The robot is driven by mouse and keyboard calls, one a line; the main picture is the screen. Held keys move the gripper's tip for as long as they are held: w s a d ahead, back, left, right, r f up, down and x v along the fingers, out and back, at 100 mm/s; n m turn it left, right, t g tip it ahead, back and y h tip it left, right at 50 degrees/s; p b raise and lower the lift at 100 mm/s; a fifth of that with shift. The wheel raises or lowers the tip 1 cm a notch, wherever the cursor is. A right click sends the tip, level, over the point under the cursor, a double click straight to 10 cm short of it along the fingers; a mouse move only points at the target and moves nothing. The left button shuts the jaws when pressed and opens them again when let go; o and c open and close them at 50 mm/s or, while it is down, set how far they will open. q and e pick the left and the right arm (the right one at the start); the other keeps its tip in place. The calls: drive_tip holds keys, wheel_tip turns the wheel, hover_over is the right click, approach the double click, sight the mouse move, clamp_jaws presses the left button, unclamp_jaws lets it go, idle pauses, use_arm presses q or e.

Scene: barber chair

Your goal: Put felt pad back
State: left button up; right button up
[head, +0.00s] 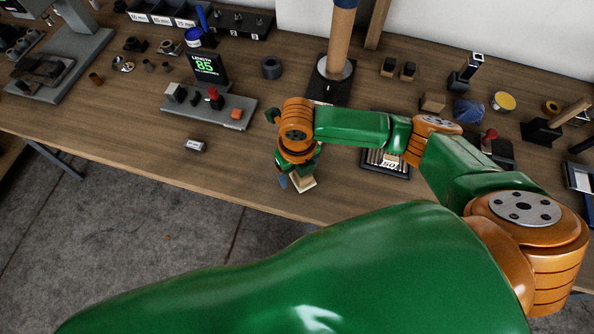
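My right gripper (292,181) points down over the front edge of the workbench, at the end of the green and orange arm. Its fingers are small and partly hidden by the wrist. A pale beige block-like piece (304,184) shows right at its fingertips; it may be the felt pad, but I cannot be sure. I cannot tell whether the fingers hold it or are only beside it. My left gripper is not in view.
The wooden bench (120,142) carries a display device reading 85 (207,68), a small labelled block (195,145), a dark ring (271,67) and a tray marked 50 (388,164), partly behind my arm. Many small parts crowd the right. The front left bench is mostly clear.

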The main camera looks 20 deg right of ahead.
idle(0.4)
wheel_tip(320, 180, up, 12)
drive_tip(key=shift+r, duration=0.2)
idle(0.4)
